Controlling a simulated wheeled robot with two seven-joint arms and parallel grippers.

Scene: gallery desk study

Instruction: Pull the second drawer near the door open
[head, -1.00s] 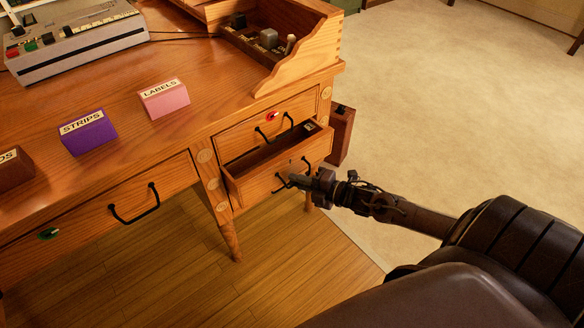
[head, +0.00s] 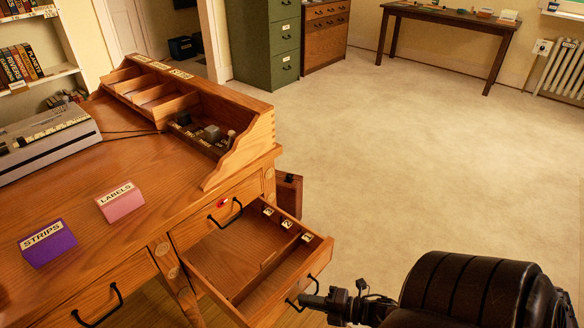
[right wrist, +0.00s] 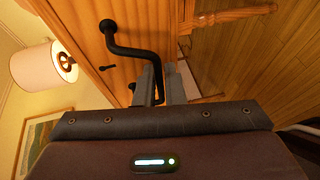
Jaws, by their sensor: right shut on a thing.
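The wooden lower drawer (head: 262,259) at the desk's right end is pulled well out below a closed upper drawer (head: 238,201). Its inside shows a low divider and small white number tags along the right side. My right gripper (head: 311,299) is at its front and shut on its black bar handle (head: 294,302). In the right wrist view the handle (right wrist: 126,50) runs down between the fingers of my right gripper (right wrist: 160,88). My left gripper is not in view.
The desk top (head: 136,173) carries a pink LABELS block (head: 121,203), a purple STRIPS block (head: 47,243) and a grey machine (head: 45,138). A green cabinet (head: 270,45) and a side table (head: 450,22) stand at the back. Pale floor (head: 400,150) is clear between.

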